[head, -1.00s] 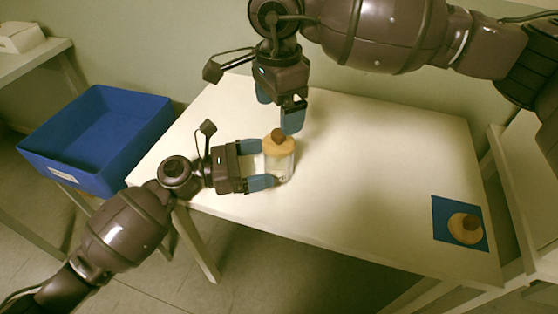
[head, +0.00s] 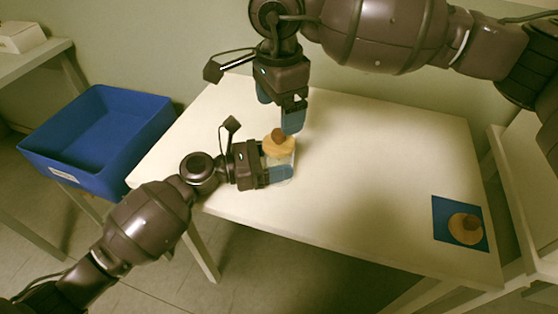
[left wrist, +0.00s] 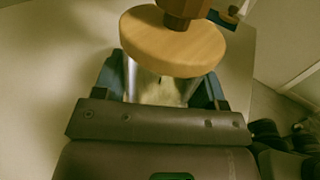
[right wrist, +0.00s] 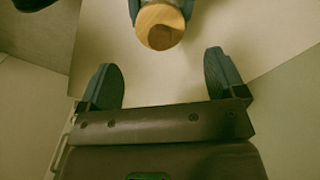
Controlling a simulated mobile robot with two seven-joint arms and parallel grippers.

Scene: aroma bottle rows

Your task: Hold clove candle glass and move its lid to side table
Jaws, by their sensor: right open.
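The clove candle glass (head: 281,167) is a clear jar standing upright near the left end of the white table (head: 370,190). Its round wooden lid (head: 279,149) with a brown knob sits on top; the lid also shows in the left wrist view (left wrist: 170,45). My left gripper (head: 279,162) has its blue fingers on either side of the glass, below the lid; whether they press on it is not clear. My right gripper (head: 280,108) points down, open and empty, just above and behind the lid. The lid shows ahead of its fingers in the right wrist view (right wrist: 160,25).
Another wooden lid (head: 465,228) with a brown knob lies on a blue mat (head: 446,213) at the table's right end. A blue bin (head: 75,172) stands left of the table. A light side surface (head: 30,58) holds a white box (head: 20,37). The table's middle is clear.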

